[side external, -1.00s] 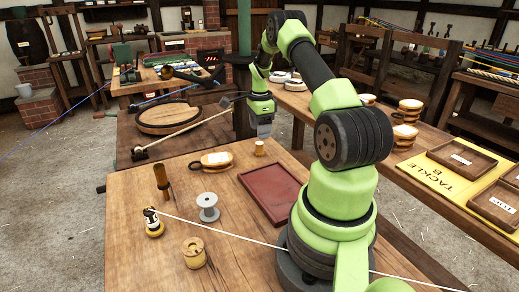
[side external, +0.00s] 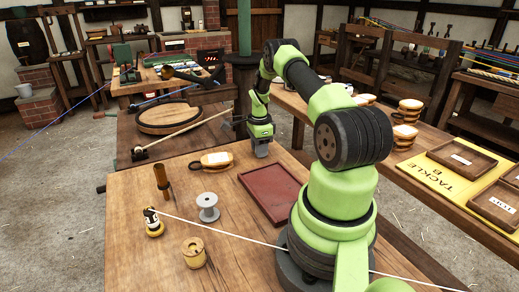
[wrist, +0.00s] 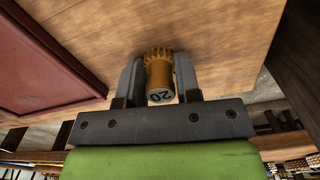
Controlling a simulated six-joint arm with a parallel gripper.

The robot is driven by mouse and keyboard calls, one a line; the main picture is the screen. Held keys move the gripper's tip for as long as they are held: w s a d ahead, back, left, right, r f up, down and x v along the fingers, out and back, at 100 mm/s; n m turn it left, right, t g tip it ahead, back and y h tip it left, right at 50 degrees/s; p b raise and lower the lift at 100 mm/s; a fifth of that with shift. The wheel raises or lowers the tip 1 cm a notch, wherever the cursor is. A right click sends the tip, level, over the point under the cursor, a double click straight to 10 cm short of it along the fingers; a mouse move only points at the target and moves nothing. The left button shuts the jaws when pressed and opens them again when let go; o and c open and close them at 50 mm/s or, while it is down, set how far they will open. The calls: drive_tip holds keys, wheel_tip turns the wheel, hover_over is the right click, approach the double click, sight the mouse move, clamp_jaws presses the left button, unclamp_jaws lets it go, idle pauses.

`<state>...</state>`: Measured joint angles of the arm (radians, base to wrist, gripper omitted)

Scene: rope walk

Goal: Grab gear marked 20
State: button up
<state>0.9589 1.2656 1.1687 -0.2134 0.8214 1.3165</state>
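The gear marked 20 (wrist: 160,78) is a small brass-coloured piece with a toothed rim and a round hub. Its dark "20" shows upside down in the wrist view. My gripper (wrist: 160,72) is open, with one grey finger on each side of the gear and very narrow gaps; I see no clear grip. In the side view my gripper (side external: 261,152) is low over the bench at the gear's spot and hides the gear.
A dark red tray (side external: 272,192) lies close by; it is at the left in the wrist view (wrist: 40,65). A wooden pulley block (side external: 212,161), a grey spool (side external: 208,206), a wooden spool (side external: 194,252) and an upright brown tool (side external: 161,180) stand on the wooden bench (side external: 135,205).

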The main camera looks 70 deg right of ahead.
drive_tip(key=c, duration=0.3)
drive_tip(key=shift+c, duration=0.2)
